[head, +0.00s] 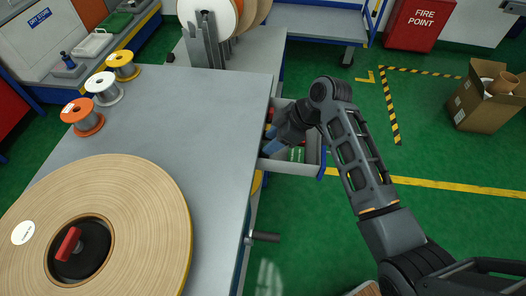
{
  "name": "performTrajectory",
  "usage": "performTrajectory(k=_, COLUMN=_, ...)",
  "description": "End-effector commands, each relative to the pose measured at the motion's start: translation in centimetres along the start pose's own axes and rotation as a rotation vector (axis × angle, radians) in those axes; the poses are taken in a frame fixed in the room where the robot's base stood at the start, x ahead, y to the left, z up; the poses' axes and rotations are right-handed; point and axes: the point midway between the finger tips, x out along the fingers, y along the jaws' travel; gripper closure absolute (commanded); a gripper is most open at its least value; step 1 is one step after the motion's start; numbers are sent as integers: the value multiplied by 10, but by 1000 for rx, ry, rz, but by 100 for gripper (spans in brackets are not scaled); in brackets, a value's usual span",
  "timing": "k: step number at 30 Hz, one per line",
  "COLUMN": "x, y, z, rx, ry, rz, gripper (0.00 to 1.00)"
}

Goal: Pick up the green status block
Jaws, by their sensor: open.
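The green status block (297,154) lies in an open drawer (288,168) at the right side of the grey workbench. It is near the drawer's front, partly hidden by my arm. I cannot tell how high the fingertips are above the drawer floor.
Other small items, red among them, lie in the drawer, mostly hidden. A large tan tape roll (150,200) and several small spools (104,88) are on the workbench (200,120).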

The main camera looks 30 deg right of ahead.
Motion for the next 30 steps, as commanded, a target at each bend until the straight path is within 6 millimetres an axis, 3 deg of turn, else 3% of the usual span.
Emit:
performTrajectory(k=10, x=45, y=-2, z=4, rx=1, ry=-1, rz=0, gripper=55)
performTrajectory(k=20, x=50, y=-2, z=4, rx=1, ry=0, rz=1, gripper=56)
performTrajectory(k=30, x=50, y=-2, z=4, rx=1, ry=0, rz=1, gripper=89)
